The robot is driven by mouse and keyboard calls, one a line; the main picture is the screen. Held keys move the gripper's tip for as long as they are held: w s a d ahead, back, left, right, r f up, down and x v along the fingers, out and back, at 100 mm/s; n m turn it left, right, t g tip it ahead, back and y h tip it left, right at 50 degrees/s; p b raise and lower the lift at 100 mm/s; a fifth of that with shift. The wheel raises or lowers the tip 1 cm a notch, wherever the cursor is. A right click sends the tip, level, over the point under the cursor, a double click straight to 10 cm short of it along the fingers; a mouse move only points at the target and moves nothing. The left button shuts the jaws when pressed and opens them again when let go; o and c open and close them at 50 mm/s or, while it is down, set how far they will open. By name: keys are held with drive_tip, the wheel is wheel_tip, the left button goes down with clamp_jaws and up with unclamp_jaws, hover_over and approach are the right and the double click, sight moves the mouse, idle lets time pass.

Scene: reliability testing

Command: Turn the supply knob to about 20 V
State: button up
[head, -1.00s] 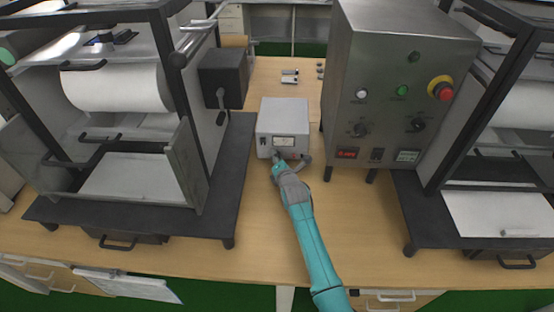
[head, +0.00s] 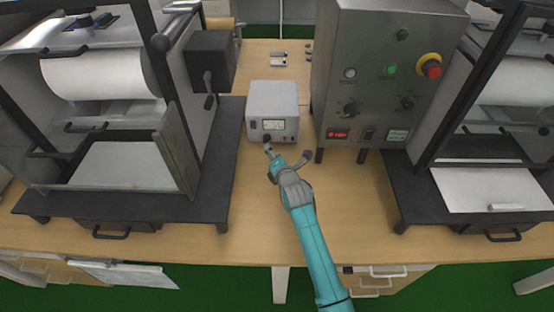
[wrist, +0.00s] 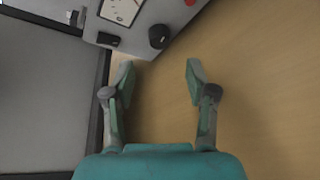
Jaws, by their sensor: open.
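The supply is a light grey box (head: 272,95) on the bench, with a white meter on its front panel. Its dark round knob (head: 267,138) sits low on that panel, below the meter; the knob shows clearly in the wrist view (wrist: 159,36). The meter (wrist: 121,10) is cut off by the top edge of the wrist view, and I cannot read its value. My gripper (wrist: 160,74) is open and empty, its two fingertips apart, just short of the knob and not around it. In the head view my gripper (head: 269,149) is just in front of the panel.
A black rocker switch (wrist: 108,39) is left of the knob, and a red terminal (wrist: 190,2) is to the right. A steel control cabinet (head: 385,75) stands right of the supply. A dark-framed machine (head: 222,150) stands left. Bare wooden bench lies in front.

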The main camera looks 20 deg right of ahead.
drive_tip(key=shift+v, duration=1.9)
